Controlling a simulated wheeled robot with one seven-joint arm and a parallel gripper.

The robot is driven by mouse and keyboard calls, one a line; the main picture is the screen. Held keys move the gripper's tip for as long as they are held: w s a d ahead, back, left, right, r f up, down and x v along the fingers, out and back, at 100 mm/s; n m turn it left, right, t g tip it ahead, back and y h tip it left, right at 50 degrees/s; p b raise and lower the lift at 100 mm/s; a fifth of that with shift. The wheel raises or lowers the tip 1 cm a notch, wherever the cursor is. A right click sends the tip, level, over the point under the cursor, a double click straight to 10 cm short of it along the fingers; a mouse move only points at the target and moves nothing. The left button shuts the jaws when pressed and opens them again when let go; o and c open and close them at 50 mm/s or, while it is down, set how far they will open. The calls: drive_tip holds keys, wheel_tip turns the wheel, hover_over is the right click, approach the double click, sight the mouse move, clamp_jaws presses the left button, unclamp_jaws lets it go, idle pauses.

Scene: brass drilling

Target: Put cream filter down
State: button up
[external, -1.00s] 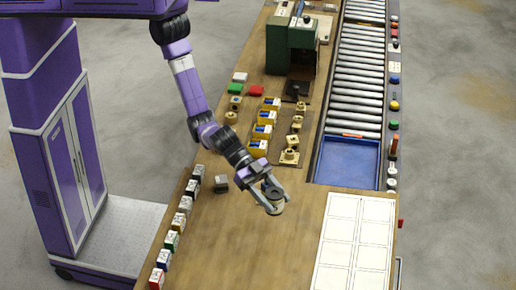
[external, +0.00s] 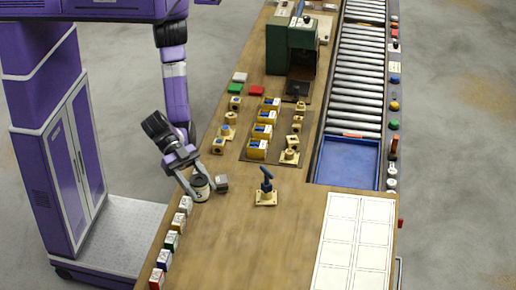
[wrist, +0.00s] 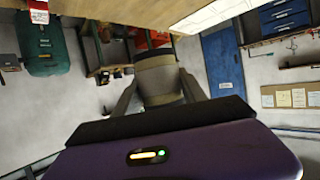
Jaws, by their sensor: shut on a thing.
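The cream filter (external: 201,194) is a short cream cylinder with a darker band, at the left edge of the wooden table in the external view. My gripper (external: 200,186) is shut on it, with one finger on each side. In the wrist view the filter (wrist: 158,82) sits between my two fingers (wrist: 160,90). I cannot tell whether its underside touches the table.
A small grey block (external: 221,183) lies just right of the filter. A row of small coloured boxes (external: 172,240) runs along the left table edge, nearer the camera. The front middle of the table (external: 255,245) is bare.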

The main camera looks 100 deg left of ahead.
drive_tip(key=a+n+t+y, duration=0.2)
drive_tip(key=a, duration=0.4)
drive_tip(key=shift+n+y, duration=0.3)
drive_tip(key=f, duration=1.4)
drive_tip(key=shift+s+f, duration=0.1)
drive_tip(key=shift+s, duration=0.15)
drive_tip(key=shift+d+f+p, duration=0.1)
drive_tip(key=shift+f+p, duration=0.25)
drive_tip(key=shift+f, duration=2.15)
drive_tip(key=shift+f, duration=0.1)
drive_tip(key=o, duration=1.4)
